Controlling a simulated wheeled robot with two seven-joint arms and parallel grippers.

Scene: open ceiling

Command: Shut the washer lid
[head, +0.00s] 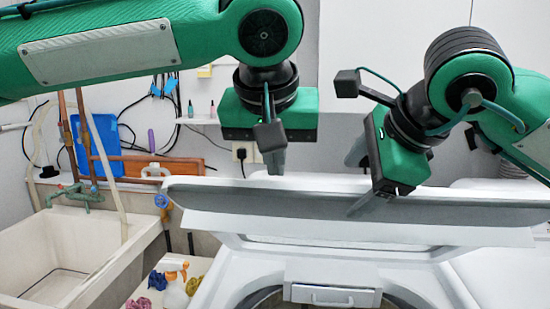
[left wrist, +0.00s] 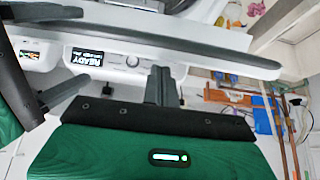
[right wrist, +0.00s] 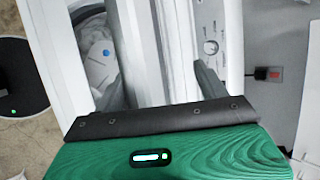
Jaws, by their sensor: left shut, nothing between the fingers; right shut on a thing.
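The washer lid (head: 455,205) stands raised, its long grey edge running across the head view. Below it, part of the washer's round drum opening (head: 330,298) shows. My right gripper (head: 362,178) straddles the lid's edge, one finger in front and one behind. In the right wrist view the lid (right wrist: 150,50) lies between the two fingers (right wrist: 160,88). My left gripper (head: 274,160) is shut and empty behind the lid's top edge, left of the right gripper. In the left wrist view its closed fingers (left wrist: 158,85) are close to the washer's control panel (left wrist: 125,62).
A utility sink (head: 75,245) with a green tap stands at the left. Spray bottles (head: 174,283) and cloths stand between sink and washer. A blue board (head: 97,145), pipes and cables are on the back wall. The wall is close behind the washer.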

